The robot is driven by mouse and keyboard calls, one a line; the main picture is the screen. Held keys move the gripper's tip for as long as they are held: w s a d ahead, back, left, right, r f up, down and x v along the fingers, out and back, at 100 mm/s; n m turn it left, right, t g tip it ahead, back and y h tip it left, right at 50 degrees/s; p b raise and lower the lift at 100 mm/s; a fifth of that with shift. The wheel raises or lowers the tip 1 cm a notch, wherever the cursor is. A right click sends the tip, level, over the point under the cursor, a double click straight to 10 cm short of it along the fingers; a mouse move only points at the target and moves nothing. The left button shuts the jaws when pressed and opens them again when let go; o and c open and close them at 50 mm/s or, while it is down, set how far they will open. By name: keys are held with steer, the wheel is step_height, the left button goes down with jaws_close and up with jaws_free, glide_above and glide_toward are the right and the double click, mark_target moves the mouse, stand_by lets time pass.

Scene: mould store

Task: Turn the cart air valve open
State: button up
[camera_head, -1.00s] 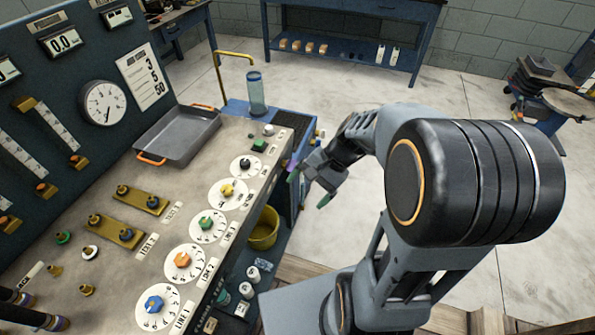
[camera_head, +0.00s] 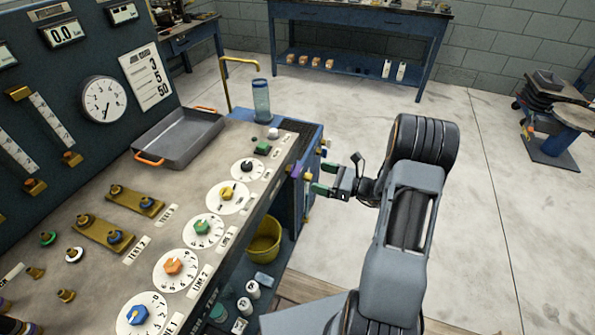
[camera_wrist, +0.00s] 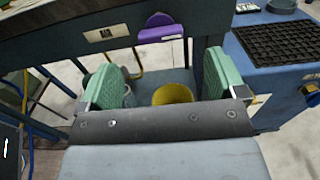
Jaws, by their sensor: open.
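The purple air valve handle (camera_wrist: 160,31) is on the bench's side edge, to the right of a white AIR label (camera_wrist: 107,35) in the wrist view. In the head view, the purple handle (camera_head: 296,171) sticks out from the bench's right side. My gripper (camera_head: 322,179) is just right of it, with green finger pads pointing toward the bench. In the wrist view my gripper (camera_wrist: 161,72) is open and empty. The handle is beyond the fingertips, apart from them, roughly centred between the pads. Its bar lies about horizontal in that view.
The bench top (camera_head: 180,180) holds several dials and a grey tray (camera_head: 178,139). A yellow bucket (camera_head: 263,241) stands below the bench edge. A blue cart part (camera_wrist: 285,65) with a black grid mat is right in the wrist view.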

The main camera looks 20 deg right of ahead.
mark_target(300, 171)
steer(key=x, duration=0.8)
steer(key=shift+w+a, duration=0.1)
steer(key=shift+a, duration=0.1)
steer(key=shift+c, duration=0.3)
steer(key=c, duration=0.9)
steer(key=shift+o, duration=0.2)
